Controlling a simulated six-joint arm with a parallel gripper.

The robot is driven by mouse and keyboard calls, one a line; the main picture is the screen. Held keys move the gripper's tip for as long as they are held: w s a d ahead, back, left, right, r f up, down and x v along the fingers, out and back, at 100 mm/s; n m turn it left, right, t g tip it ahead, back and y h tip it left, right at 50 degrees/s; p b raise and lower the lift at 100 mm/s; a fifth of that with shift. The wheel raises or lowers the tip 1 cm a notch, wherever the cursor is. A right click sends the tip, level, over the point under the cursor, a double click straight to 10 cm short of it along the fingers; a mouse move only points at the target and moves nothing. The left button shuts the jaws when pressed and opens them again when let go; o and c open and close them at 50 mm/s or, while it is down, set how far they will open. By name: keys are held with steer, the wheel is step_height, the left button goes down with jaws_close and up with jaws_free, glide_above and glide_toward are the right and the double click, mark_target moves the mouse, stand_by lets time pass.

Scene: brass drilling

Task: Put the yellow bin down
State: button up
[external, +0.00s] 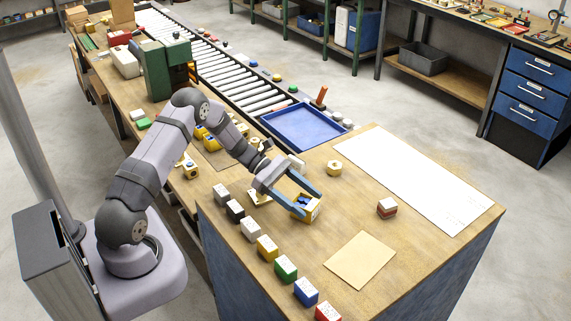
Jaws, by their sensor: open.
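The yellow bin (312,214) is a small open box with something blue inside. It appears to rest upright on the wooden bench top (400,215), though the arm hides part of its left side. My gripper (309,199) is at the bin, with its two blue-grey fingers reaching over and beside it. The jaws are open. I cannot tell whether a finger touches the bin's wall.
A row of coloured blocks (267,248) runs along the bench's near left edge. A blue tray (330,142) sits behind.

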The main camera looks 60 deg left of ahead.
steer(key=b+v, duration=0.3)
steer(key=v, duration=0.6)
steer(key=shift+s+a+b, duration=0.15)
steer(key=shift+a+b, duration=0.15)
steer(key=shift+b, duration=0.05)
steer(key=shift+v, duration=0.8)
